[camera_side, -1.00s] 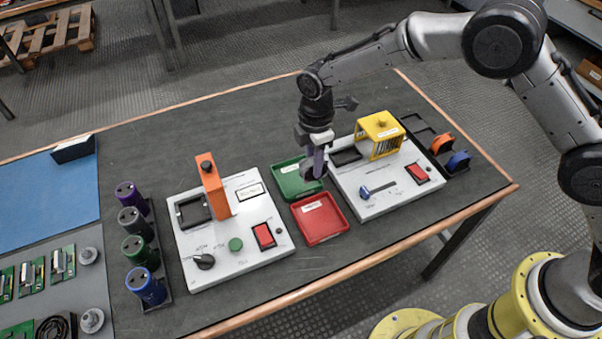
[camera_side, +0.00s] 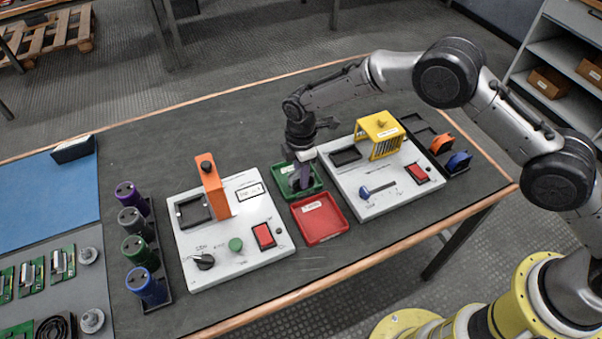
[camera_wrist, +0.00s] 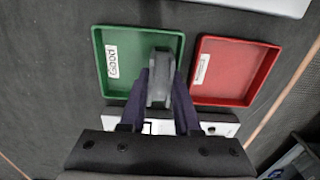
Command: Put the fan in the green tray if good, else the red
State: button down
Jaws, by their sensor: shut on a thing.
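My gripper (camera_wrist: 160,95) is shut on the grey fan (camera_wrist: 159,75), which shows between the purple fingers in the wrist view. In the side view my gripper (camera_side: 301,180) points down over the green tray, and the fan is hidden or too small to make out there. The green tray (camera_side: 282,185) has a white label, which reads "Good" in the wrist view (camera_wrist: 100,50). The fan overlaps the green tray's right part in the wrist view; I cannot tell whether it touches the floor. The red tray (camera_side: 338,230) is empty and beside the green one; it also shows in the wrist view (camera_wrist: 265,60).
A white tester panel (camera_side: 225,262) with an orange post (camera_side: 213,188) stands left of the trays. Another panel (camera_side: 375,207) with a yellow cage (camera_side: 379,130) stands to the right. Orange (camera_side: 441,143) and blue fans (camera_side: 459,161) stand at far right. Several coloured capacitors line the left.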

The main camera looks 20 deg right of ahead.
jog(key=shift+f, duration=0.1)
jog(key=c, duration=0.6)
grip_release()
